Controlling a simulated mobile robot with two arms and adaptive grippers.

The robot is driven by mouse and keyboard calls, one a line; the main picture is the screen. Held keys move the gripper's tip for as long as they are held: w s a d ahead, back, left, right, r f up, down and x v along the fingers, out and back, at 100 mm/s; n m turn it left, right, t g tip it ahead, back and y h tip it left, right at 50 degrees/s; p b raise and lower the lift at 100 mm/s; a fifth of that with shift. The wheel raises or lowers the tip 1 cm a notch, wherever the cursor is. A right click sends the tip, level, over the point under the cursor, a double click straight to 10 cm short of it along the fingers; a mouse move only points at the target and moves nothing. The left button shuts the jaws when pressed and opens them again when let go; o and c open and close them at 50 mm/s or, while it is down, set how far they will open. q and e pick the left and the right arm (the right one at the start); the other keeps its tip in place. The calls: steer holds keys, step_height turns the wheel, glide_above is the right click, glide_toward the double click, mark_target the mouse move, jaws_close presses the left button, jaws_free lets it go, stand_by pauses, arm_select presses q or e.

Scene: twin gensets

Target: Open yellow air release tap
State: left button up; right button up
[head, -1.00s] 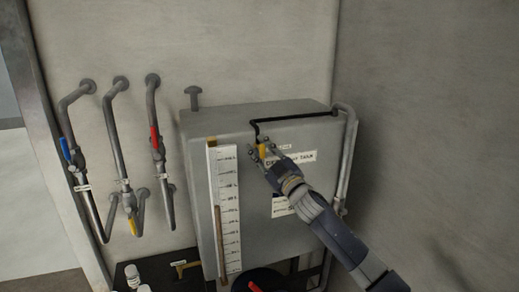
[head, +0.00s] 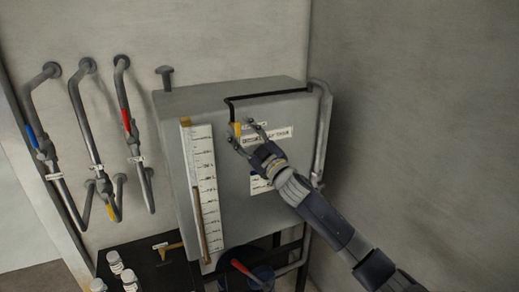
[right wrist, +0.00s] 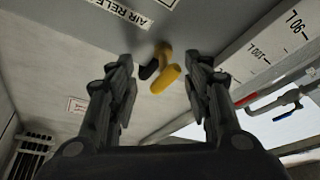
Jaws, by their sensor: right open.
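The yellow air release tap (head: 236,129) is on the front of the grey tank (head: 215,100), at the end of a thin black pipe. In the right wrist view the tap's yellow handle (right wrist: 166,79) sits between my two fingers, slightly beyond their tips, with a gap on both sides. It points at a slant. My right gripper (head: 242,131) is open and empty, with its fingertips close around the tap. An "AIR RELE…" label (right wrist: 118,13) shows beside the tap, partly cut off. My left gripper is not in view.
A white level scale (head: 203,185) runs down the tank's left front edge. Wall pipes with blue (head: 31,137), red (head: 127,121) and yellow (head: 113,212) handles stand to the left. A black surface with white bottles (head: 128,278) and a hammer-like tool (head: 168,246) lies below.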

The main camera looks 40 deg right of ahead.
steer(key=v, duration=0.9)
steer(key=shift+s+d, duration=0.25)
steer(key=shift+c, duration=0.2)
